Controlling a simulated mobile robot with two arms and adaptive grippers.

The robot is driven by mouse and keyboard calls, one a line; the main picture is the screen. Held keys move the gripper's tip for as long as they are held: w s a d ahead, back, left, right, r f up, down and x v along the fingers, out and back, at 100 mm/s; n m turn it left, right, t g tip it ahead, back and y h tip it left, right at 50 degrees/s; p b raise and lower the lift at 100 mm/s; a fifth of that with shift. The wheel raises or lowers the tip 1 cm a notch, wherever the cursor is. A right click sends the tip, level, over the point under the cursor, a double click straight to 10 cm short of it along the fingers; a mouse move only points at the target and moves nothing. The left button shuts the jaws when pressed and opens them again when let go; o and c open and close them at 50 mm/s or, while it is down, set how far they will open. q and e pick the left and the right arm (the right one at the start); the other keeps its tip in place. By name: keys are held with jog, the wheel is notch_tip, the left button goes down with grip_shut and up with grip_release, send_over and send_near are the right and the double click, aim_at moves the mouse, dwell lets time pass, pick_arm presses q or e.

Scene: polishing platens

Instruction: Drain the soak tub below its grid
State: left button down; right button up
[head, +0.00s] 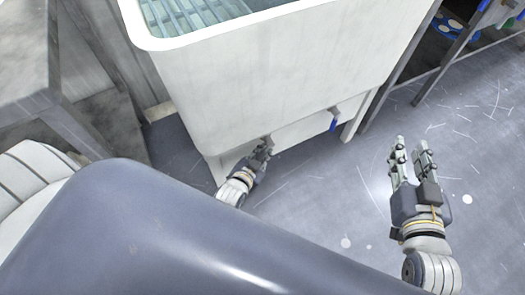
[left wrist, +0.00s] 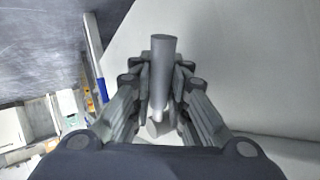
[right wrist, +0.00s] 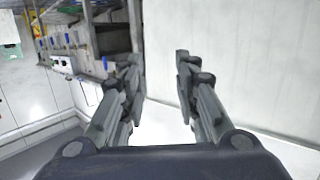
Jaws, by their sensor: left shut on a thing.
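The white soak tub (head: 270,80) fills the upper middle of the head view. Its ribbed grid (head: 185,14) shows inside at the top, with pale blue-green around it. My left gripper (head: 264,146) is low at the tub's front wall. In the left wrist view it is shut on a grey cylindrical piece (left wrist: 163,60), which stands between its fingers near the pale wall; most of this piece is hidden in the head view. A blue-tipped fitting (head: 333,123) sits to the right, low on the tub. My right gripper (head: 411,158) is open and empty, right of the tub.
A grey bench (head: 25,50) stands at the left. A dark-legged rack (head: 440,65) with blue round items stands at the upper right. The scratched grey floor (head: 470,160) is clear around my right gripper.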

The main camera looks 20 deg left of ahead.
pick_arm(q)
jog(key=shift+s+p, duration=0.15)
jog(key=shift+p, duration=0.25)
pick_arm(e)
jog(key=shift+s+d+f+g+h, duration=0.2)
jog(key=shift+s+f+g, duration=0.2)
jog(key=shift+f, duration=0.4)
jog(key=shift+s+d+f+g+h, duration=0.2)
jog(key=shift+s+f+g, duration=0.15)
jog(key=shift+f+g, duration=0.3)
jog(key=shift+s+d+f+g+h, duration=0.1)
jog(key=shift+s+d+f+g, duration=0.2)
jog(key=shift+f, duration=0.6)
jog(key=shift+a, duration=0.1)
pick_arm(q)
jog(key=c, duration=1.8)
grip_release()
pick_arm(e)
jog(key=shift+s, duration=0.1)
pick_arm(q)
jog(key=v, duration=1.2)
jog(key=shift+r, duration=0.25)
